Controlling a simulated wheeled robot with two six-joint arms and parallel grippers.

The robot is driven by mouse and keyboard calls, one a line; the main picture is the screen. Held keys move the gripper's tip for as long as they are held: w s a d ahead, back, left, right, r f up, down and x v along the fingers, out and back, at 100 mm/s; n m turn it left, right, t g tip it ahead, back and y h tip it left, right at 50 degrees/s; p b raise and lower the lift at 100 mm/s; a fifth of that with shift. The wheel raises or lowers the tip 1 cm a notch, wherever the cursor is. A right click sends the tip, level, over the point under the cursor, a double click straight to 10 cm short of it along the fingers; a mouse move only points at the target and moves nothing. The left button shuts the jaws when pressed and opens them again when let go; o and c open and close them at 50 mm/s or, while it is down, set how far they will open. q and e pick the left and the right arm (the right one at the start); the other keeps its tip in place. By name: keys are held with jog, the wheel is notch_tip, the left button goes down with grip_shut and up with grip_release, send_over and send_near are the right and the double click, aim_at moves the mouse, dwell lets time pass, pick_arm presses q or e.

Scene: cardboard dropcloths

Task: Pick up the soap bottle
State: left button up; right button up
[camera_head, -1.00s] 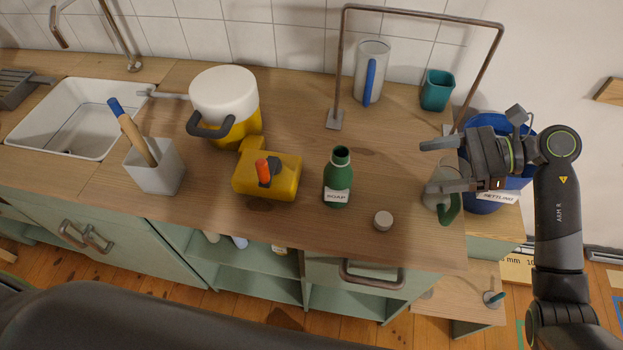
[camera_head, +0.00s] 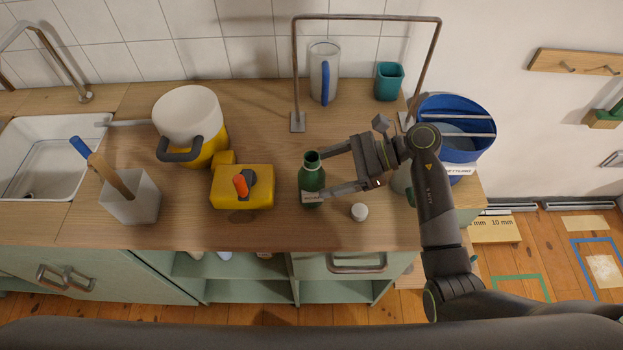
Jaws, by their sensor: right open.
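The soap bottle (camera_head: 312,181) is a green bottle with a dark open neck and a pale label. It stands upright on the wooden counter, right of the yellow container. My right gripper (camera_head: 327,174) comes in from the right with its fingers pointing left. It is open, with its fingertips at the bottle: one finger shows near the neck, the other across the lower label. I cannot tell whether either finger touches it. My left gripper is not in view.
A white cap (camera_head: 359,212) lies on the counter right of the bottle. The yellow container (camera_head: 243,187) with an orange-red part stands to the left. A metal frame (camera_head: 297,75), a jug (camera_head: 323,72) and a teal cup (camera_head: 389,81) stand behind. A blue bucket (camera_head: 456,128) is at right.

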aim_at(303, 176)
jog(key=shift+a+f, duration=0.15)
jog(key=shift+a, duration=0.3)
jog(key=shift+a+p, duration=0.3)
jog(key=shift+p, duration=0.15)
jog(key=p+x, duration=0.2)
jog(key=x, duration=0.1)
jog(key=shift+w+a+f, duration=0.1)
jog(key=shift+w+a, duration=0.05)
jog(key=shift+a, duration=0.05)
jog(key=shift+a+f, duration=0.4)
jog(key=shift+a, duration=0.05)
jog(key=c, duration=1.1)
jog(key=shift+c, duration=0.8)
jog(key=shift+r, duration=0.25)
